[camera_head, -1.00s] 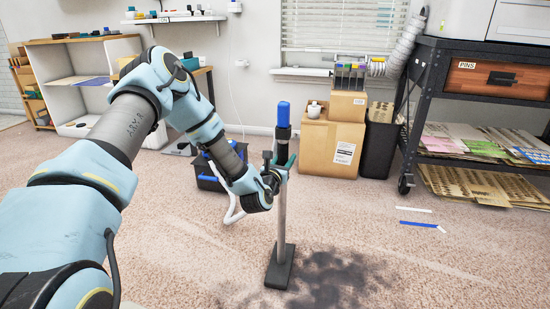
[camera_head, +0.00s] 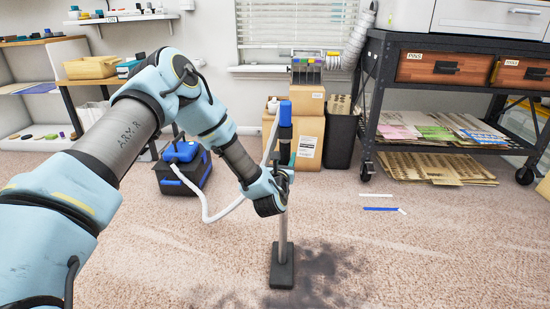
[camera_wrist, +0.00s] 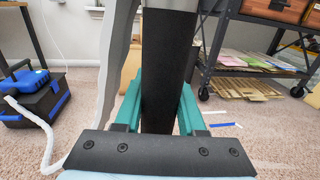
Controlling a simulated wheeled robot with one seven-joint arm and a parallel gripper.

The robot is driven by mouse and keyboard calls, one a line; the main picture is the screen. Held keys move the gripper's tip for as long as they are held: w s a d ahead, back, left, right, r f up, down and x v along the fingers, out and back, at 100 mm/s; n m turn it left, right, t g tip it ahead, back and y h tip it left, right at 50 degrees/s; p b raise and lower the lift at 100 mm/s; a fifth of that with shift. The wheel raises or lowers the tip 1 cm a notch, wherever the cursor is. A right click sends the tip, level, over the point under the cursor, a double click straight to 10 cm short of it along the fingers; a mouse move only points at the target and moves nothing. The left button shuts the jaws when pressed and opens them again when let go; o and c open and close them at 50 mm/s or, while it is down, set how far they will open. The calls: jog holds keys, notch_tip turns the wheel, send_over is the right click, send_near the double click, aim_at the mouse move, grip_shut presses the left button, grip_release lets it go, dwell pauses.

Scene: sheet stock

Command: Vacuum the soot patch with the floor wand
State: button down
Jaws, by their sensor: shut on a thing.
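The floor wand (camera_head: 283,225) stands nearly upright on the carpet, with a blue top, a dark grip, a grey tube and a flat dark head. My gripper (camera_head: 283,176) is shut on the wand's upper part. In the wrist view, the teal fingers of my gripper (camera_wrist: 158,115) close on both sides of the wand's dark grip (camera_wrist: 168,60). The soot patch (camera_head: 325,275) is a dark smudge on the carpet. The wand's head rests at its left part and hides some of it. A white hose runs from the wand to the blue and black vacuum (camera_head: 183,165).
Cardboard boxes (camera_head: 308,125) and a black bin (camera_head: 340,138) stand against the wall behind the wand. A dark shelf cart (camera_head: 455,148) on casters stands at the right. Blue and white strips (camera_head: 380,209) lie on the carpet. Open carpet lies to the right of the soot.

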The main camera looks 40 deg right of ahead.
jog(key=s+d+r+b, duration=0.2)
jog(key=s+d+b, duration=0.7)
jog(key=s+d, duration=0.4)
jog(key=s+d+r+b, duration=0.2)
jog(key=s+d+b, duration=0.7)
jog(key=s+d, duration=0.5)
jog(key=shift+d+b, duration=0.3)
jog(key=shift+d, duration=2.65)
